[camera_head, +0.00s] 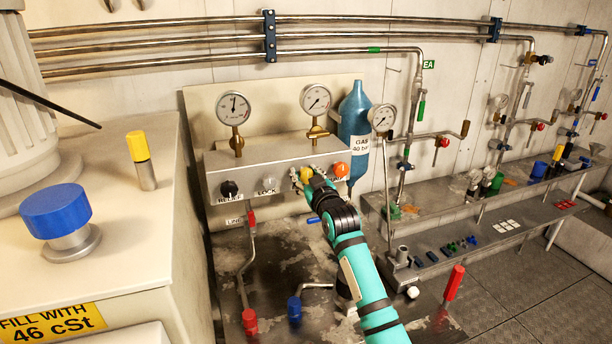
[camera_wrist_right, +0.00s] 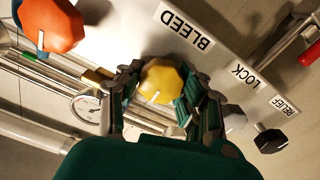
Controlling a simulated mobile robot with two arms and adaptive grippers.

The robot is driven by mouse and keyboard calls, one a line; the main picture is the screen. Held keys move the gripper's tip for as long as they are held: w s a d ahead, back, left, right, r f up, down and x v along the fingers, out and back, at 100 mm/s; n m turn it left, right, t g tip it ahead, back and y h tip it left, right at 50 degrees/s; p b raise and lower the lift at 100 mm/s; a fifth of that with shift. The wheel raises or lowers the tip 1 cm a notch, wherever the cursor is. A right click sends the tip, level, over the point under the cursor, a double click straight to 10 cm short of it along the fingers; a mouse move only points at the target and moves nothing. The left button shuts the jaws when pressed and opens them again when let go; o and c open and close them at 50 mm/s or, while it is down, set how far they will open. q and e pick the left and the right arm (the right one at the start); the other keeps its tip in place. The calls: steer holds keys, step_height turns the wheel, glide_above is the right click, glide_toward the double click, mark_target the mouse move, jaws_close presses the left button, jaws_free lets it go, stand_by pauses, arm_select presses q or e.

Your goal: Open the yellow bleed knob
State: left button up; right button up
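The yellow bleed knob (camera_head: 306,174) is on the front of the grey control box (camera_head: 228,164), between the LOCK knob and the orange knob. In the right wrist view the yellow bleed knob (camera_wrist_right: 161,80) shows a white pointer mark, with the BLEED label (camera_wrist_right: 187,27) beside it. My right gripper (camera_head: 311,180) is at the box front. In the wrist view my right gripper (camera_wrist_right: 160,85) has one finger on each side of the knob, and both appear to touch it. In the head view the fingers partly cover the knob. My left gripper is not in view.
The orange knob (camera_head: 340,170) is close to the right. The grey LOCK knob (camera_head: 269,182) and black RELIEF knob (camera_head: 229,188) are to the left. Gauges (camera_head: 234,108) stand above, and a blue gas bottle (camera_head: 355,130) is behind. Red- and blue-handled pipes lie below.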

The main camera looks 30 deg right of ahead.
steer(key=c, duration=0.4)
steer(key=shift+n, duration=0.4)
steer(key=n+p, duration=0.1)
steer(key=n, duration=0.1)
steer(key=shift+n, duration=0.4)
steer(key=n+p, duration=0.1)
steer(key=n, duration=0.3)
steer(key=shift+n+p, duration=0.3)
steer(key=shift+p, duration=0.05)
steer(key=n+p, duration=0.1)
steer(key=n, duration=0.4)
steer(key=shift+a+f, duration=0.1)
steer(key=shift+f+n+p, duration=0.15)
steer(key=shift+n+p, duration=0.6)
steer(key=shift+n, duration=1.55)
